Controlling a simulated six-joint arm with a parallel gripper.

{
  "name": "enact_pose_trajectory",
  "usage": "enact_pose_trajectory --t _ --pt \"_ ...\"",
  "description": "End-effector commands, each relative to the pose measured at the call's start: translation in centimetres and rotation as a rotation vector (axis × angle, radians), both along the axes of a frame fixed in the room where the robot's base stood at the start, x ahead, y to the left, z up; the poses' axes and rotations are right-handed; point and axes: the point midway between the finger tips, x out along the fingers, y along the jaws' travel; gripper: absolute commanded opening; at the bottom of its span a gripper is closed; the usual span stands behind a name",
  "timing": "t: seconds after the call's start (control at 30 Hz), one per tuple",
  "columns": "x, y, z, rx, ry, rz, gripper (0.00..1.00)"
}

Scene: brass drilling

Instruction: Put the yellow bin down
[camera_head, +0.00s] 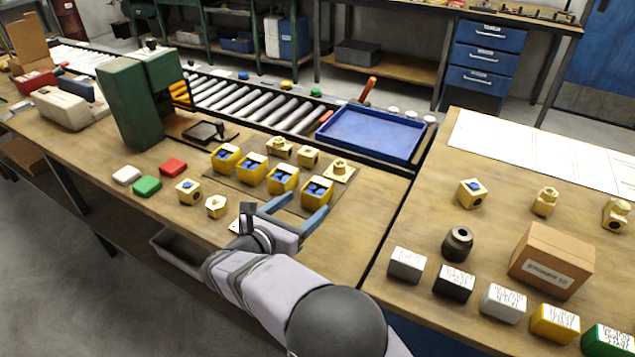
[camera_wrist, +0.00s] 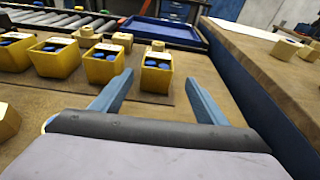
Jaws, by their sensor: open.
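Several yellow bins stand in a row on a brown mat on the left workbench, each with blue pieces inside. The rightmost yellow bin (camera_head: 317,191) is nearest my gripper (camera_head: 296,204); it also shows in the wrist view (camera_wrist: 156,73). Another bin (camera_head: 283,179) stands to its left, and it shows in the wrist view too (camera_wrist: 103,66). My gripper (camera_wrist: 154,88) is open, with its two blue fingers apart and nothing between them. The rightmost bin sits upright just beyond the fingertips, apart from them as far as I can see.
Brass parts (camera_head: 340,169) lie behind the bins, and others (camera_head: 188,191) lie to the left. A blue tray (camera_head: 371,134) sits at the back by a roller conveyor (camera_head: 250,100). A gap separates the left bench from the right bench, which holds a cardboard box (camera_head: 551,262).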

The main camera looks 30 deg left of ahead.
Motion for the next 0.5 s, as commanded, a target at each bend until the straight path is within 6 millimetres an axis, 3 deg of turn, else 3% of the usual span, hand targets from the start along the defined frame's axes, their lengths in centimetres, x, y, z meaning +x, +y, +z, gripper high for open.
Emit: enact_pose_trajectory --t 0.03,0.5 --pt "0.6 -0.1 1.2 0.003 0.036 -0.001 0.67" --pt "2.2 0.2 0.5 0.02 0.152 0.011 0.67"
